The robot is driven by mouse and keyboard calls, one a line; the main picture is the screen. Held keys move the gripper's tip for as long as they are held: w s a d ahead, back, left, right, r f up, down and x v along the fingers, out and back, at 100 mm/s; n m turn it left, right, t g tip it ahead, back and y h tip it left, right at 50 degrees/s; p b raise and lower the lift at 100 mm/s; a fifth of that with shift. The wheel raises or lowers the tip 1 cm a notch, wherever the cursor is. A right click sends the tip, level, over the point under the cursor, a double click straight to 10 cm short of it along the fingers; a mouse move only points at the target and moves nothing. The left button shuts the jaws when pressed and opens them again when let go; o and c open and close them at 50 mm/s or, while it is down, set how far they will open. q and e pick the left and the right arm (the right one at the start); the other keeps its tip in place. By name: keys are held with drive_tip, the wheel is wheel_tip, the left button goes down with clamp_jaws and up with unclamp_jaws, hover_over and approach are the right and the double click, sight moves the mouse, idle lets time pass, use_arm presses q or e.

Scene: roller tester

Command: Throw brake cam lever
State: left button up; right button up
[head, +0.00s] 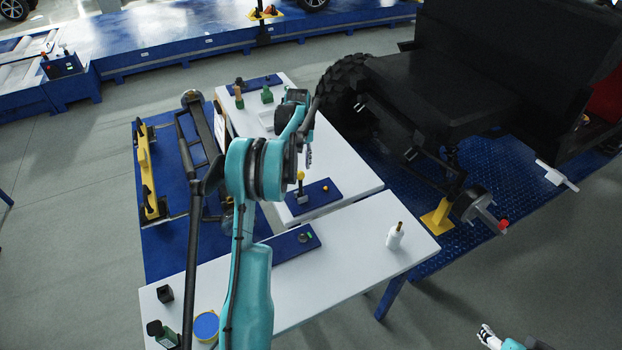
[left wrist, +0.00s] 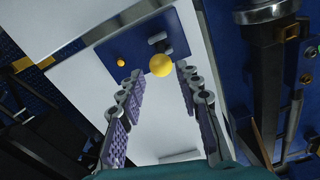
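A lever with a yellow ball knob (head: 300,175) stands on a blue plate (head: 325,204) on the white table. In the left wrist view the yellow knob (left wrist: 161,65) shows ahead of the fingers, between their lines, with its dark base behind it. A smaller yellow knob (left wrist: 121,62) sits on the same plate. My left gripper (head: 308,152) is above the table near the lever; its fingers (left wrist: 158,88) are spread, with nothing between the pads. Whether any finger touches the knob is not clear. My right gripper (head: 487,334) is at the bottom right, far from the lever; its opening is too small to judge.
A white bottle (head: 395,237) stands on the near white table (head: 365,220). A second blue plate (head: 292,244) lies near my left arm. A dark vehicle with a wheel (head: 344,80) and a hub with a red-tipped handle (head: 490,216) stands right. Blue-bedded machinery (head: 160,245) lies left.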

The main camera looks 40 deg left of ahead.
sight(301, 186)
use_arm(q)
drive_tip(key=shift+w+a+f, duration=0.15)
drive_tip(key=shift+a+f, duration=0.15)
drive_tip(key=shift+f, duration=0.05)
drive_tip(key=shift+w+f, duration=0.1)
drive_tip(key=shift+f, duration=0.2)
wheel_tip(301, 186, down, 12)
drive_tip(key=b, duration=0.6)
drive_tip(key=shift+d+r+b, duration=0.1)
drive_tip(key=shift+r+b, duration=0.1)
drive_tip(key=shift+b, duration=0.15)
clamp_jaws()
